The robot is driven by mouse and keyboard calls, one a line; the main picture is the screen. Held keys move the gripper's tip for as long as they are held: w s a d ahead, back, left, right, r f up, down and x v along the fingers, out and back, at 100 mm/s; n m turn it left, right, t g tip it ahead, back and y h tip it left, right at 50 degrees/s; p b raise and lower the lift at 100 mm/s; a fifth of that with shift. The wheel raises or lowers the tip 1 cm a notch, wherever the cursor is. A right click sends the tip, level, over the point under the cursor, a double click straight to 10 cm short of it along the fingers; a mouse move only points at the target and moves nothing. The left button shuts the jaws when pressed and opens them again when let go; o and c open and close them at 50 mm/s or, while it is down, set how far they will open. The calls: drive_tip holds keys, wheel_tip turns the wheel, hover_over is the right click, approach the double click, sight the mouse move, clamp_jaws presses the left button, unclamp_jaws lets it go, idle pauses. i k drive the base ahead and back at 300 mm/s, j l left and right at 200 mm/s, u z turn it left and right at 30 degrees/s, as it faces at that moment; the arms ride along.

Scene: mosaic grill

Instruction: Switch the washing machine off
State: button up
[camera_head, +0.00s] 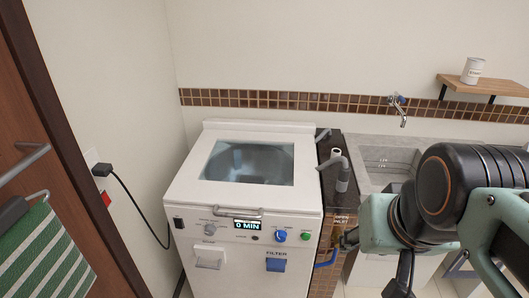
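The white top-loading washing machine (188,198) stands at the centre with its windowed lid closed. Its front panel has a display (248,225) reading "0 MIN". A small black switch (178,223) sits at the panel's left end; its position is too small to tell. A grey knob (211,228), a blue knob (279,235) and a green button (306,237) are also on the panel. My gripper (398,286) seems to be the dark part at the lower right, apart from the machine and cut off by the frame's bottom edge. Its fingers are not clear.
A black plug (101,169) with a cord is in the left wall, above a small red piece (106,199). A sink (390,162) and tap (399,107) are right of the machine. A door with a striped towel (45,258) borders the left.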

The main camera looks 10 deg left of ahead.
sight(177, 223)
drive_tip(key=u, duration=1.35)
